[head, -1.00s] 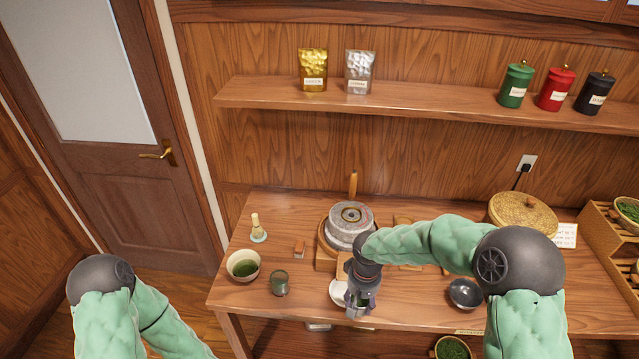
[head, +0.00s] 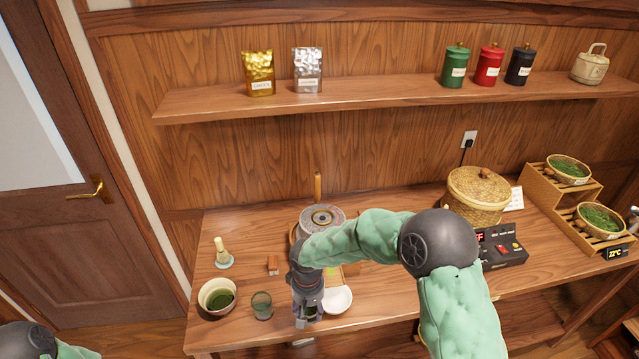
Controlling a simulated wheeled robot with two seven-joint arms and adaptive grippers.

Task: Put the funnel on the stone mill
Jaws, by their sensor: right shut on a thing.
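The grey stone mill (head: 323,216) stands on the table in the head view, with a round opening on top and an upright wooden handle behind it. My right forearm hides its lower front. My right gripper (head: 308,316) points down near the table's front edge, in front of the mill and apart from it. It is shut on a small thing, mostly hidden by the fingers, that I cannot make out. I see no funnel that I can identify elsewhere. My left gripper is out of view.
A white dish (head: 338,300) lies just right of my right gripper. A dark glass cup (head: 262,305), a bowl of green powder (head: 217,297) and a whisk on its stand (head: 222,254) are to the left. A woven lidded basket (head: 478,194) stands to the right.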

